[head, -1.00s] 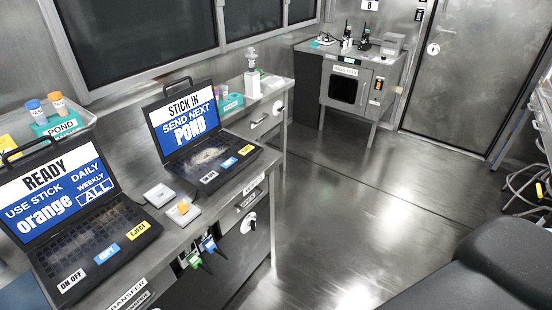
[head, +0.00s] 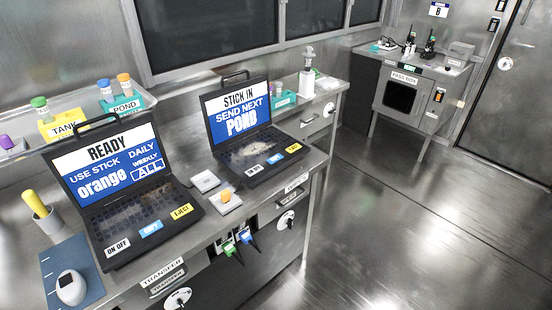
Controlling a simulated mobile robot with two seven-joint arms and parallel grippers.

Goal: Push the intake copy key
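Two open laptops stand on the metal bench. The left laptop (head: 128,192) reads "READY, USE STICK orange, DAILY, WEEKLY, ALL". Along its front edge are a white ON OFF key (head: 117,246), a blue key (head: 151,229) with blurred lettering and a yellow EJECT key (head: 182,211). The right laptop (head: 250,131) reads "STICK IN, SEND NEXT POND". It has a white key (head: 253,170), a blue key (head: 275,158) and a yellow key (head: 293,147). I cannot read the word intake on either laptop. Neither gripper is in view.
Two small white trays (head: 205,181) sit between the laptops; the nearer holds an orange piece (head: 226,195). A blue mat (head: 75,277) with a white device (head: 70,288) and a cup (head: 46,219) are at left. Green and blue tagged items hang below the bench edge. Floor at right is clear.

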